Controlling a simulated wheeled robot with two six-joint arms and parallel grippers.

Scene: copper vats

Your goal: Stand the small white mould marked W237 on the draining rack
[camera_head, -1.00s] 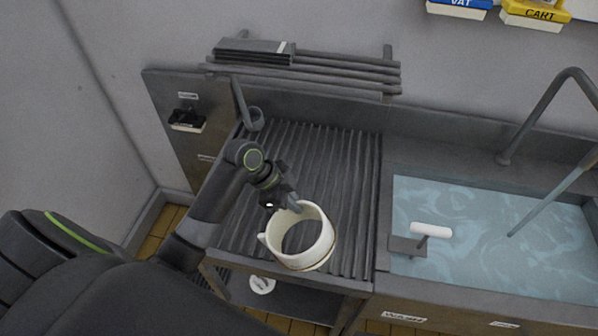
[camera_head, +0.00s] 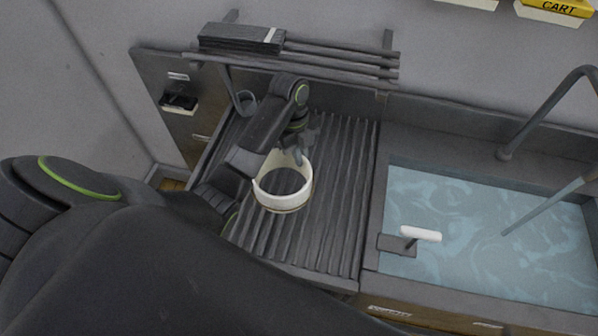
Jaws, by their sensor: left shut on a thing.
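A white round mould (camera_head: 283,186), open at the top, is held by my left gripper (camera_head: 297,155) at its far rim. It is upright over the ribbed draining rack (camera_head: 340,190). I cannot tell whether its base touches the ribs. No W237 mark can be read on it. My left gripper is shut on the mould's wall. My right gripper is not in view.
A sink of water (camera_head: 470,220) lies to the right, with a tap (camera_head: 530,125) and a white-handled tool (camera_head: 420,234) at its near left edge. A slatted shelf (camera_head: 340,60) holding dark flat pieces (camera_head: 240,38) is above the rack. The rack's right part is clear.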

